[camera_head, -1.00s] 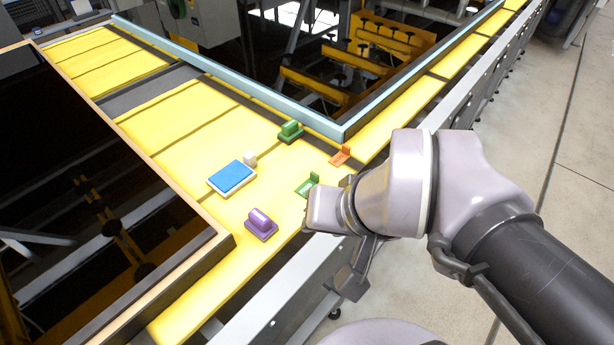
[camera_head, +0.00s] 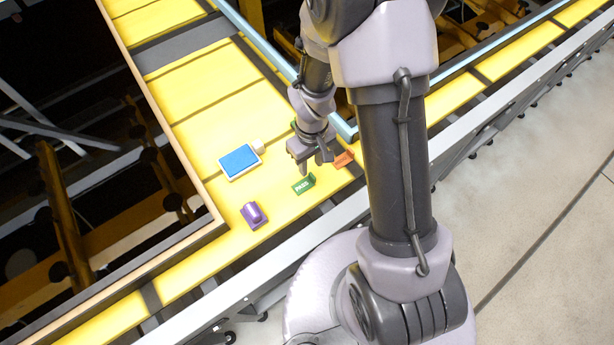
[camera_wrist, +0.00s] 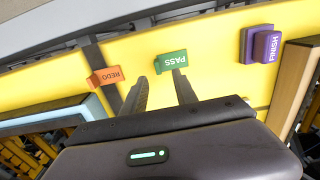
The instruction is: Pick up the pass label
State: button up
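The green pass label (camera_head: 304,184) lies on the yellow surface near its front edge, with "PASS" on its face. In the wrist view the pass label (camera_wrist: 171,61) is beyond my gripper's fingertips, apart from them. My gripper (camera_head: 311,166) is above the surface, just behind the label in the head view. In the wrist view its two fingers (camera_wrist: 159,82) are spread with a gap between them and nothing in it.
An orange redo label (camera_wrist: 105,77) is left of the pass label. A purple finish stamp (camera_head: 254,214) and a blue-topped pad (camera_head: 240,161) stand nearby. A pale blue frame (camera_wrist: 50,113) edges a dark opening. Yellow surface (camera_head: 285,212) between label and stamp is clear.

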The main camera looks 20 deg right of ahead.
aim_at(312, 176)
jog(key=f, duration=0.5)
jog(key=shift+d+f+b, duration=0.25)
jog(key=shift+f+b, duration=0.1)
jog(key=shift+s, duration=0.1)
jog(key=shift+c, duration=0.2)
grip_shut()
